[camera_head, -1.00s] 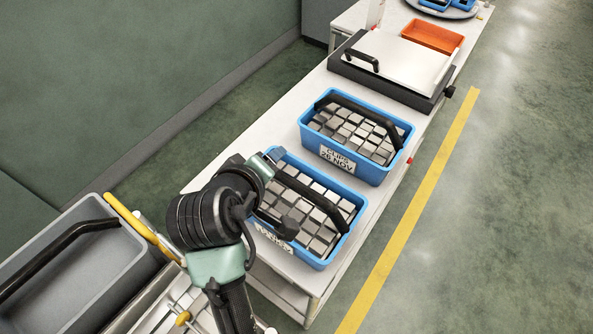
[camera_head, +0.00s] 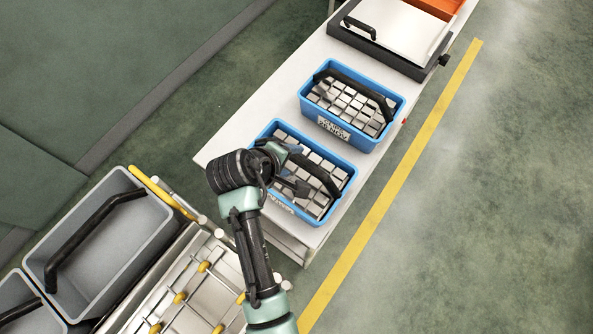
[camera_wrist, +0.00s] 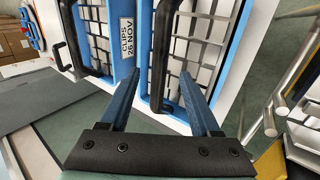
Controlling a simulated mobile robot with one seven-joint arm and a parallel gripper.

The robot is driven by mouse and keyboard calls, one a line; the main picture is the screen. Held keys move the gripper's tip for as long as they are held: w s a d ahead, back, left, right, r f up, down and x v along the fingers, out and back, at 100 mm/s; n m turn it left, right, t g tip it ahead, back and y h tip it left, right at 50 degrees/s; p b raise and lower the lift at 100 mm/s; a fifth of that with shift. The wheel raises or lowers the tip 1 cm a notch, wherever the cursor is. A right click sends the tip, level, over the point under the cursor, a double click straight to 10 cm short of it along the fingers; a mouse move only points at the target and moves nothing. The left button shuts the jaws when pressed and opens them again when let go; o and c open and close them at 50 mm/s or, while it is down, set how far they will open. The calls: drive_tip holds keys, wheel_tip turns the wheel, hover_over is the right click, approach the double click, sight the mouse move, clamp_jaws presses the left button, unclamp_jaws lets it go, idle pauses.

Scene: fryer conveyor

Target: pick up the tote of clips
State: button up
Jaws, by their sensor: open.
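Two blue totes with black handles hold grey metal pieces on the white bench. The far tote (camera_head: 357,144) has a label reading CLIPS 26 NOV, which also shows in the wrist view (camera_wrist: 127,37). The near tote (camera_head: 340,201) has a label partly covered by my arm, and I cannot read it. My gripper (camera_head: 297,186) is over the near tote. In the wrist view my gripper (camera_wrist: 161,74) is open, and the near tote's black handle (camera_wrist: 160,45) appears between its two blue fingers. I cannot tell whether they touch it.
A press-like machine with a white lid (camera_head: 392,32) stands beyond the far tote, with an orange tray (camera_head: 440,6) behind it. Grey totes (camera_head: 150,235) and a roller rack (camera_head: 190,285) are at left. Floor right of the yellow line (camera_head: 400,185) is clear.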

sight(295, 157)
drive_tip(key=shift+a+p+x, duration=0.2)
drive_tip(key=shift+p+x, duration=0.55)
drive_tip(key=shift+x, duration=2.2)
drive_tip(key=shift+w, duration=0.15)
drive_tip(key=shift+c, duration=0.2)
clamp_jaws()
drive_tip(key=shift+w+r, duration=0.15)
drive_tip(key=shift+r, duration=0.05)
